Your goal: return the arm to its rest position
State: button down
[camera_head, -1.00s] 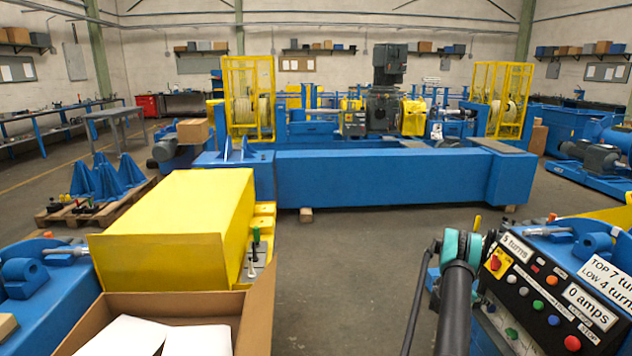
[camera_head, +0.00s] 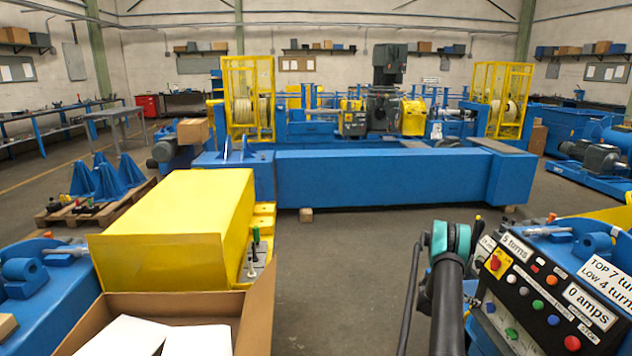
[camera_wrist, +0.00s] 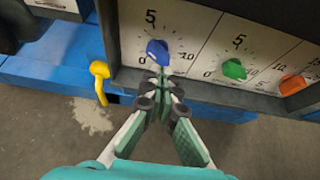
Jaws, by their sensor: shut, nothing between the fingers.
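My gripper (camera_wrist: 163,82) is in the wrist view, shut and empty, with its fingertips together. The tips appear just below a blue knob (camera_wrist: 157,52) on a white dial panel; I cannot tell whether they touch it. A green knob (camera_wrist: 234,69) and an orange knob (camera_wrist: 293,85) sit to the right on the same panel. In the head view my dark arm link with a teal joint stands at the lower right, beside the black control panel (camera_head: 548,290); the gripper itself is hidden there.
A yellow hook-shaped handle (camera_wrist: 100,80) is left of the fingers in the wrist view. In the head view, a yellow cover (camera_head: 185,225) and an open cardboard box (camera_head: 255,310) stand at the left. Grey floor (camera_head: 345,265) lies clear between them and my arm.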

jog(key=w+a+r+n+t, duration=0.3)
jog(key=w+r+n, duration=0.1)
jog(key=r, duration=0.6)
jog(key=w+a+r+n+t+h, duration=0.1)
jog(key=w+a+r+n+t, duration=0.3)
jog(key=r, duration=0.6)
jog(key=w+a+r+n+t, duration=0.3)
jog(key=r+n, duration=0.2)
jog(key=r, duration=0.5)
jog(key=s+a+r+n+t+y, duration=0.1)
jog(key=a+r+n+t+y, duration=0.35)
jog(key=a+r+n, duration=0.55)
jog(key=s+a+r+n+t+y, duration=0.1)
jog(key=a+r+n+t+y, duration=0.35)
jog(key=a, duration=0.75)
jog(key=s+a+f+n+g+y, duration=0.2)
jog(key=s+a+n+g+y, duration=0.5)
jog(key=s+a+n, duration=0.95)
jog(key=s+f+n+g+h, duration=0.1)
jog(key=s+f+n+g, duration=0.2)
jog(key=s, duration=0.7)
jog(key=s+f+n+g+h, duration=0.1)
jog(key=s+f+n+g, duration=0.1)
jog(key=s+f, duration=0.4)
jog(key=s+f+n+g, duration=0.3)
jog(key=s+f+n, duration=0.1)
jog(key=s, duration=1.2)
jog(key=shift+s+d+f+g+h, duration=0.2)
jog(key=shift+d+f+g+h, duration=0.1)
jog(key=shift+d+f+h, duration=0.1)
